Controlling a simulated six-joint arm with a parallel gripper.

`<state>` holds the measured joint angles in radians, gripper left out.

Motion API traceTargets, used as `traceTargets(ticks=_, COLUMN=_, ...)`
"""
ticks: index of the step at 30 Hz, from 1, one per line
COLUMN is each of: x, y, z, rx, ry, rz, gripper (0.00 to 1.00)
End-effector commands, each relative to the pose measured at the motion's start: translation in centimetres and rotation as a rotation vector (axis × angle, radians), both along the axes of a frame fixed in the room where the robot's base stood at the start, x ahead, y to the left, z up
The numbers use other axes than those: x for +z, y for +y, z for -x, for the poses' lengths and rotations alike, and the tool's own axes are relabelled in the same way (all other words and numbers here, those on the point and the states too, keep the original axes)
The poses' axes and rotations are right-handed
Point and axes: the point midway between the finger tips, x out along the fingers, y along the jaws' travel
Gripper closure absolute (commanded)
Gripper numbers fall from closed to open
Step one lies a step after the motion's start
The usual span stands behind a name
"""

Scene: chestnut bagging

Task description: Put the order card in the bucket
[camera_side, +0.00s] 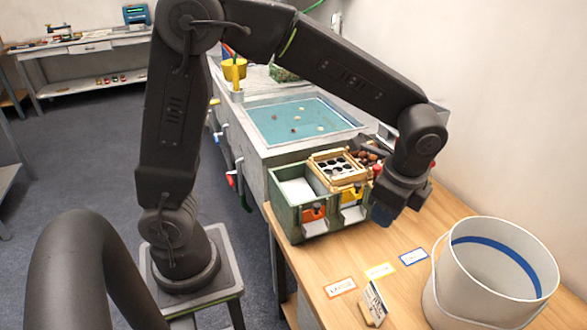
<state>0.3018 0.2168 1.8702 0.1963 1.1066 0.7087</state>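A small white card with dark print (375,300) stands tilted in a small wooden holder near the table's front; it may be the order card. My gripper (382,214) points down beside the right end of the green bin box, behind the cards and left of the bucket. Its fingers are too dark and small to read.
The green box (287,215) has compartments with orange and yellow fronts. A wooden sorting frame with dark holes (338,168) sits on it, with chestnuts (369,157) beside it. A water basin (300,122) stands behind. Wooden table (310,262) is bare around the cards.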

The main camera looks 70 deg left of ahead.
Motion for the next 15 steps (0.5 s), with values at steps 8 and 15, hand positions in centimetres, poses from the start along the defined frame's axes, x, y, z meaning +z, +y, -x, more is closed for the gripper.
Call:
traceTargets(ticks=8, x=6.7, y=5.2, z=7.2, rx=0.509, ry=-0.275, rz=0.187, gripper=0.72)
traceTargets(ticks=15, x=8.0, y=7.4, z=12.9, rx=0.880, ry=-0.457, rz=0.354, gripper=0.72)
